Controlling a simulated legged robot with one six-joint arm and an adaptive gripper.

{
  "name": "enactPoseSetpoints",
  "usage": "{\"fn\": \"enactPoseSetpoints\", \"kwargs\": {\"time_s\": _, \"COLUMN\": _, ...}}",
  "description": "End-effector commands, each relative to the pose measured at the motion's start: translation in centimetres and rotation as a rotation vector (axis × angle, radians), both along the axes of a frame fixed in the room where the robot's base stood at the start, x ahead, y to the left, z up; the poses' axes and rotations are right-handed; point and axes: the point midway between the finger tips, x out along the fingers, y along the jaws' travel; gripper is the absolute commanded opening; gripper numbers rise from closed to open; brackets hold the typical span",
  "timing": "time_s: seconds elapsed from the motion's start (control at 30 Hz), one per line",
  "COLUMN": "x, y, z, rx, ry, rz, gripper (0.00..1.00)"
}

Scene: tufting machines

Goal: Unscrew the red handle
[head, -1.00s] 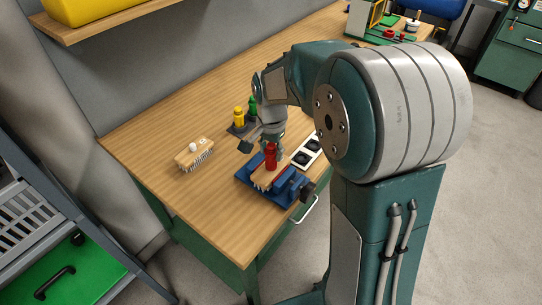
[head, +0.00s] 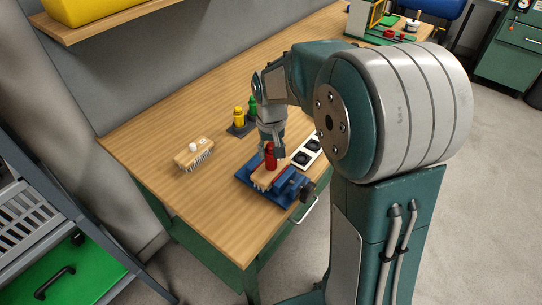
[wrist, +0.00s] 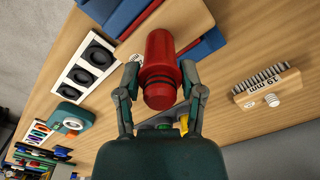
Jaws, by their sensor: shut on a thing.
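The red handle (head: 270,157) stands upright on a wooden block (head: 265,179) that sits in a blue vise-like fixture (head: 289,190) near the table's front edge. My gripper (head: 271,148) is at the handle from above. In the wrist view my gripper (wrist: 160,95) has its two fingers on either side of the red handle (wrist: 160,68), shut on it near its top. The wooden block (wrist: 180,25) shows behind the handle there. The joint between handle and block is not clearly visible.
A second wooden block with pins (head: 194,154) and a white knob lies to the left. Yellow (head: 238,117) and green (head: 252,106) handles stand in a dark holder behind. A white tray with round dark sockets (head: 308,151) is to the right. Bare tabletop lies at the left.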

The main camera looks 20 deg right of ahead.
Motion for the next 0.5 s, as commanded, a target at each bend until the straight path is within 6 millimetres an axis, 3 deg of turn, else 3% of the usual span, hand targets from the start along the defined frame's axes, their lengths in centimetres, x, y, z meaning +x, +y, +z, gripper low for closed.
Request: {"fn": "enactPoseSetpoints", "kwargs": {"time_s": 0.5, "x": -0.13, "y": 0.00, "z": -0.03, "rx": 0.001, "ry": 0.005, "rz": 0.585, "gripper": 0.09}}
